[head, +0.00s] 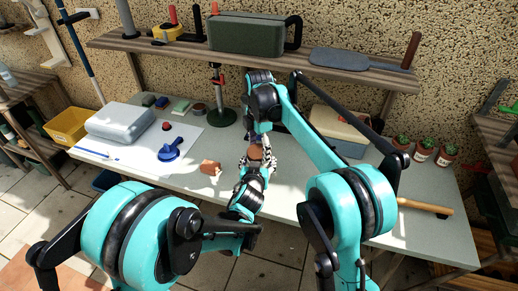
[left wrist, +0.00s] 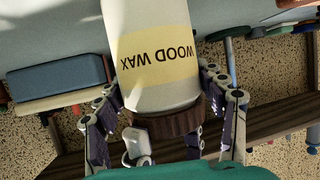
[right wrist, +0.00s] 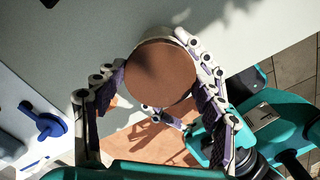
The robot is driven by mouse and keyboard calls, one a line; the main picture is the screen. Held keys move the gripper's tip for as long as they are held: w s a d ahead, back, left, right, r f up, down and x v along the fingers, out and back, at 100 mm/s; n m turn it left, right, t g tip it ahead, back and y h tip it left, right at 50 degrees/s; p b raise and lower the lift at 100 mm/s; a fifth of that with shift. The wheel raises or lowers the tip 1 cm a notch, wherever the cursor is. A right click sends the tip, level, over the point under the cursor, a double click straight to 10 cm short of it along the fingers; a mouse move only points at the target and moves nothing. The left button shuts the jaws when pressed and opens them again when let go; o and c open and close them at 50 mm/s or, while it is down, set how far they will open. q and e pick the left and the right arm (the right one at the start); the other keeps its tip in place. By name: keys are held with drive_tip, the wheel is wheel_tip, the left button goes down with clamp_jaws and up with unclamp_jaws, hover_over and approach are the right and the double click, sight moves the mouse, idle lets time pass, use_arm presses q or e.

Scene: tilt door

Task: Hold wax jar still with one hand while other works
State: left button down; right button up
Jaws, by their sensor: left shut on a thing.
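The wax jar (left wrist: 148,55) is white with a yellow "WOOD WAX" label, upside down in the left wrist view. Its brown lid (right wrist: 160,76) shows from above in the right wrist view. The jar is upright over the workbench (head: 300,205); I cannot tell if its base touches. My left gripper (left wrist: 165,98) is shut on the jar, a finger on each side. My right gripper (right wrist: 155,60) is above, its fingers spread around the lid; finger contact is unclear. In the head view, my arms partly hide the jar, and its brown lid (head: 255,153) shows between them.
A grey case (head: 121,123) is farther left. Potted cacti (head: 423,149) and a wooden-handled tool (head: 425,207) are right. A shelf (head: 180,47) runs behind.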

drive_tip(key=m, duration=0.2)
drive_tip(key=shift+m, duration=0.4)
drive_tip(key=m, duration=0.4)
drive_tip(key=shift+m, duration=0.4)
drive_tip(key=m, duration=0.4)
drive_tip(key=shift+m, duration=0.3)
drive_tip(key=m, duration=1.4)
drive_tip(key=shift+f+m, duration=0.1)
drive_tip(key=shift+m, duration=0.2)
drive_tip(key=m, duration=0.4)
drive_tip(key=shift+m, duration=0.4)
drive_tip(key=m, duration=0.4)
drive_tip(key=o, duration=1.2)
drive_tip(key=shift+o, duration=0.2)
